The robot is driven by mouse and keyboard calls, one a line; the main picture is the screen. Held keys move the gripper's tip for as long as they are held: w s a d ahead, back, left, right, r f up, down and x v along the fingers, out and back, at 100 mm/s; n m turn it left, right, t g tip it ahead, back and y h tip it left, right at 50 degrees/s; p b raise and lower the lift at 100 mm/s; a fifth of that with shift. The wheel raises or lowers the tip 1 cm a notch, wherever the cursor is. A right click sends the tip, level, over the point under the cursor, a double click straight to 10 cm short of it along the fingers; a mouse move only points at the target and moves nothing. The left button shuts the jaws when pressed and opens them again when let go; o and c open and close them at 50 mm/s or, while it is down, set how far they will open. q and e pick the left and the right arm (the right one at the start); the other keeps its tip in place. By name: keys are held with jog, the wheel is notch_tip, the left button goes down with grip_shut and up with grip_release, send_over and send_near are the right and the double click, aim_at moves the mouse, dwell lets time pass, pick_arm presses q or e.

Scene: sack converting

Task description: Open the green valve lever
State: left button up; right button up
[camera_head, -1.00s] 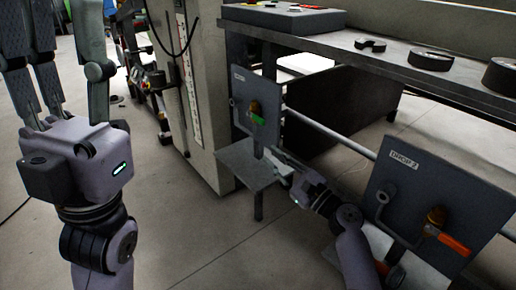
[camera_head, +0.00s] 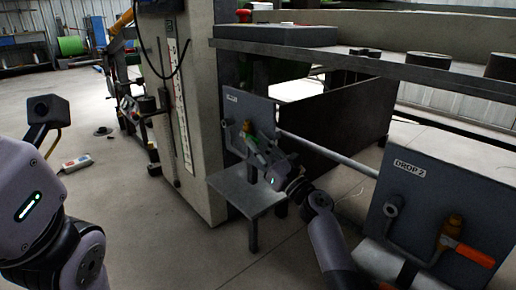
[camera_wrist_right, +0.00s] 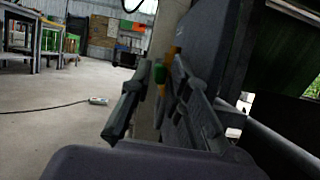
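The green valve lever (camera_head: 259,140) is on the left grey panel (camera_head: 236,108), beside a brass-coloured fitting, and is mostly hidden by my right gripper in the head view. In the right wrist view the green lever (camera_wrist_right: 159,73) shows between the two fingertips, in front of an orange-yellow valve part (camera_wrist_right: 172,52). My right gripper (camera_wrist_right: 162,66) is open, its fingers on either side of the lever; I cannot tell whether they touch it. It also shows at the panel in the head view (camera_head: 257,146). Of my left arm only the wrist shows, at the left edge; its fingers are out of frame.
A second panel marked DROP 2 (camera_head: 398,205) with an orange lever (camera_head: 467,250) stands at right. A small grey shelf (camera_head: 250,192) is below my right gripper. A pipe (camera_head: 328,155) runs between the panels. A long bench (camera_head: 350,58) overhangs behind. Floor at left is mostly clear.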

grip_shut()
dwell(0.7)
